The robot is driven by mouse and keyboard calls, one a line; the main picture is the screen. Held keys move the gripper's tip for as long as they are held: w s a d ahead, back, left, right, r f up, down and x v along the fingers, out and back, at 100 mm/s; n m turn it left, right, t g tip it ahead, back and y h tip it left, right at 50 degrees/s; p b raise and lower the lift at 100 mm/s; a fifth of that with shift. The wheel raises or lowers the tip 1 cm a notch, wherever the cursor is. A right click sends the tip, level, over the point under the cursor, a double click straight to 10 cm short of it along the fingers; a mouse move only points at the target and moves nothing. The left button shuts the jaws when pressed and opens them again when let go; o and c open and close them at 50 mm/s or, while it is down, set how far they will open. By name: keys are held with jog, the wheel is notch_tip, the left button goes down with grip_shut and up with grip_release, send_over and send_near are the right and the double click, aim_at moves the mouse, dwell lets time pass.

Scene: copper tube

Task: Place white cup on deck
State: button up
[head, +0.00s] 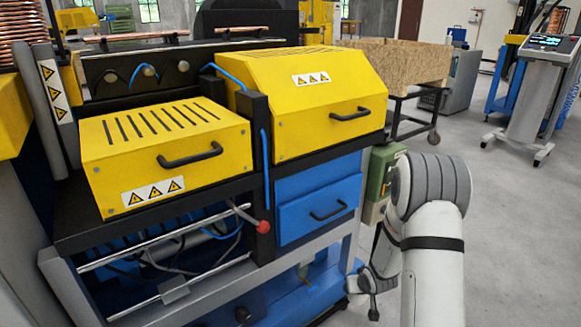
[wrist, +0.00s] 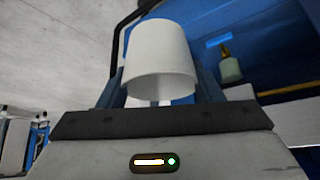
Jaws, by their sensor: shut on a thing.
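The white cup (wrist: 160,62) is in the middle of the wrist view. Its rounded side and lower rim show. My gripper (wrist: 161,88) is shut on it, with the dark fingers partly hidden around and behind the cup. In the head view my arm reaches down at the lower right, and its wrist end is beside the machine's lower right side. I cannot make out the cup or the fingertips there. No surface is clearly marked as the deck.
A machine with a left yellow cover (head: 165,145) and a right yellow cover (head: 315,90) fills the left and middle. A blue drawer (head: 318,198) and a red knob (head: 263,227) are below. A wooden crate (head: 400,62) stands behind. The floor (head: 525,220) at right is clear.

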jog(key=w+a+r+m, duration=0.1)
jog(key=w+a+r, duration=0.1)
jog(key=a+r, duration=0.55)
jog(key=w+r+p+v, duration=0.1)
jog(key=p+v, duration=2)
jog(key=p, duration=0.1)
jog(key=shift+h, duration=0.3)
jog(key=shift+w+d, duration=0.1)
